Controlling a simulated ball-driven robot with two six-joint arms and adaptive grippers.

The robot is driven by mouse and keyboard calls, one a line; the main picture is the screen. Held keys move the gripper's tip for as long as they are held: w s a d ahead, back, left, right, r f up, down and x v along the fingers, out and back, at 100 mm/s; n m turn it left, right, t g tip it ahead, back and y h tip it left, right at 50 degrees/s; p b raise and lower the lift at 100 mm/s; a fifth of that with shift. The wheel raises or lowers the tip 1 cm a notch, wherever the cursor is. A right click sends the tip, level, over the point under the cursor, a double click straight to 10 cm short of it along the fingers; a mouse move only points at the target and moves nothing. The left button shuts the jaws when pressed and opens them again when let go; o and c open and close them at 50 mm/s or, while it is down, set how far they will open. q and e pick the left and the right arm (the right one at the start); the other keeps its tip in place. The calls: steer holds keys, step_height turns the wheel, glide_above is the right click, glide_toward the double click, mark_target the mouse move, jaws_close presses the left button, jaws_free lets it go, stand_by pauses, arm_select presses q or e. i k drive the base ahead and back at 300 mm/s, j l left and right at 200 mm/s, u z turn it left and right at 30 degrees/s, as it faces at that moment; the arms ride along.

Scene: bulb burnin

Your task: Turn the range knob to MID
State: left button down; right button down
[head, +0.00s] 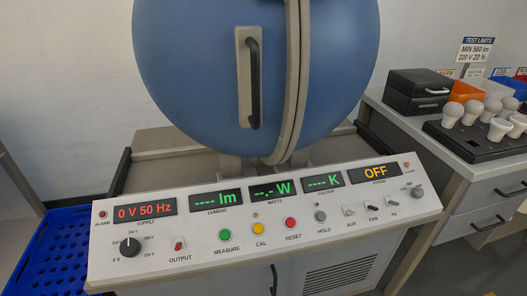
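A white sloping control panel (345,226) runs across the front of the bench. A black knob (130,246) sits at its left end, with small voltage marks around it, including 0 V. A small grey knob (417,191) sits at its far right end, right of the FAN and HI switches. I cannot read a RANGE or MID label at either knob, and the grey knob's pointer is too small to tell. The display above the right part reads OFF (375,173). Neither of my grippers is in view.
A large blue sphere (200,80) with a black handle (254,83) stands behind the panel. Coloured buttons and switches line the panel's middle. A blue crate (55,250) is at left. White bulbs stand in a black tray (472,142) at right.

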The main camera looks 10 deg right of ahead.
mark_target(417, 192)
steer(key=k+z, duration=0.15)
steer(key=z, duration=1.2)
